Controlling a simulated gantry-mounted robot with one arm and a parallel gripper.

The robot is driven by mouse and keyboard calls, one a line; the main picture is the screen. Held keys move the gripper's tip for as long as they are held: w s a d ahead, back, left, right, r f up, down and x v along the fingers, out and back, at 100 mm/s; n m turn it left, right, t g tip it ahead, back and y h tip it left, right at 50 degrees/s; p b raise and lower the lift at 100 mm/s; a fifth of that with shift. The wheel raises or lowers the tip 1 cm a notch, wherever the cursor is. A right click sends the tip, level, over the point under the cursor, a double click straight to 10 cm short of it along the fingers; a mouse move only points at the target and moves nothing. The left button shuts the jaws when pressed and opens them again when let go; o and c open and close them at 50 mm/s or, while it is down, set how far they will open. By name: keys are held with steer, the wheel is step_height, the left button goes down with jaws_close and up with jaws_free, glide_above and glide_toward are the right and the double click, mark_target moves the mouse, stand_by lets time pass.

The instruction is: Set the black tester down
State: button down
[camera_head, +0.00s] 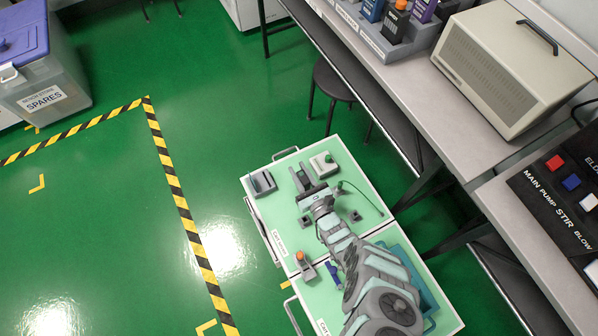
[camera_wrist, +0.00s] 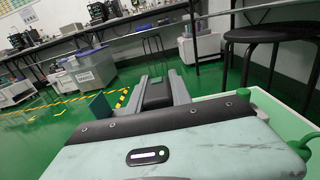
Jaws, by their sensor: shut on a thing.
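My gripper (camera_head: 303,180) is over the far part of the pale green cart top (camera_head: 289,212). It is shut on the black tester (camera_wrist: 156,92), which shows dark between the two grey fingers in the wrist view. In the head view the tester (camera_head: 302,179) is a small dark shape between the fingers. Whether its underside touches the cart top cannot be told.
A green cable (camera_head: 365,194) runs right. An orange-topped tester (camera_head: 302,263) and a blue object (camera_head: 333,271) are nearer. A stool (camera_head: 333,80) stands beyond.

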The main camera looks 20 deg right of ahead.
mark_target(307, 186)
steer(key=shift+f, duration=0.1)
steer(key=c, duration=1.2)
jaws_free()
steer(key=shift+o, duration=0.2)
steer(key=shift+s+r, duration=0.25)
steer(key=shift+s+d+f+p, duration=0.15)
steer(key=shift+s+p, duration=1.05)
steer(key=shift+s, duration=1.3)
